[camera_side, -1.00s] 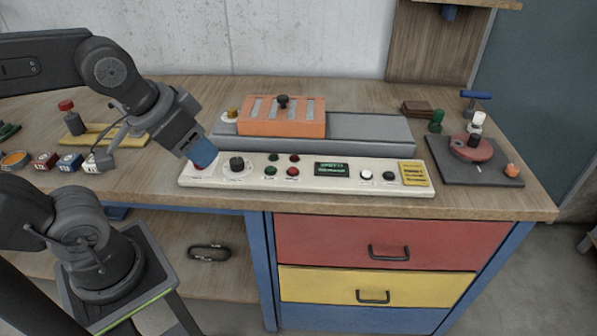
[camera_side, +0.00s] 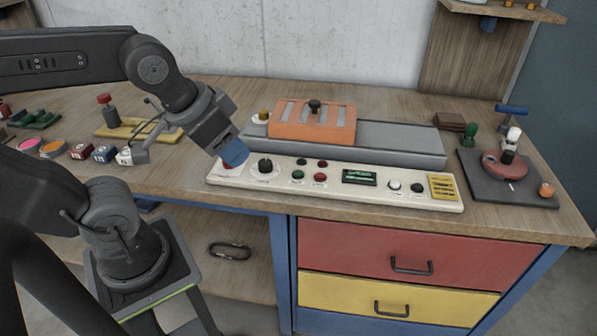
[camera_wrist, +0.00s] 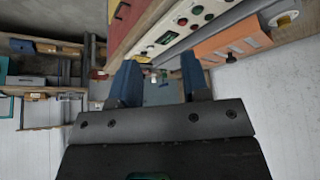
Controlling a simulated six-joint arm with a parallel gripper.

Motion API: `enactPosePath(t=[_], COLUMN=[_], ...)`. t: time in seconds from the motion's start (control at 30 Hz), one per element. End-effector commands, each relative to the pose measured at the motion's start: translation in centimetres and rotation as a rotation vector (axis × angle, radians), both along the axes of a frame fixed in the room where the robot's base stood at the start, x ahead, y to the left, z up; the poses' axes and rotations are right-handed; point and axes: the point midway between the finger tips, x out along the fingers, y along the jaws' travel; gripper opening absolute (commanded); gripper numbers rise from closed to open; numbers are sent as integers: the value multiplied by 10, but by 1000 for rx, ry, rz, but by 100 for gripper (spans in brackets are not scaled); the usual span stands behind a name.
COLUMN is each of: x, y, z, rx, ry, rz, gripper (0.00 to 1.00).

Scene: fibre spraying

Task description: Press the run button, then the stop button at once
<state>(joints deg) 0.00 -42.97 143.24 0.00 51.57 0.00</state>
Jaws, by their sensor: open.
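The cream control panel (camera_side: 335,192) lies along the bench's front edge. My gripper is tilted down just above that end; contact cannot be told. The wrist view shows its blue fingers (camera_wrist: 160,72) apart and empty, with the panel (camera_wrist: 172,33) beyond. Button labels are unreadable.
An orange slotted block (camera_side: 298,124) on a grey rail (camera_side: 390,143) stands behind the panel. A dark plate with a red round fixture (camera_side: 503,165) is at right. Space above the panel's right part is clear.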

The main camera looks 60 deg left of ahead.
Motion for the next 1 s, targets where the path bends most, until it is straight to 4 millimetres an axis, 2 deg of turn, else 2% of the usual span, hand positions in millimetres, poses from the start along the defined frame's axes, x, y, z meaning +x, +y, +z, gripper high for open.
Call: enactPosePath(t=[0.23,0.67,1.0], x=[0,0,0], y=[0,0,0], z=[0,0,0], rx=[0,0,0], ry=[0,0,0], rz=[0,0,0], gripper=[41,0,0])
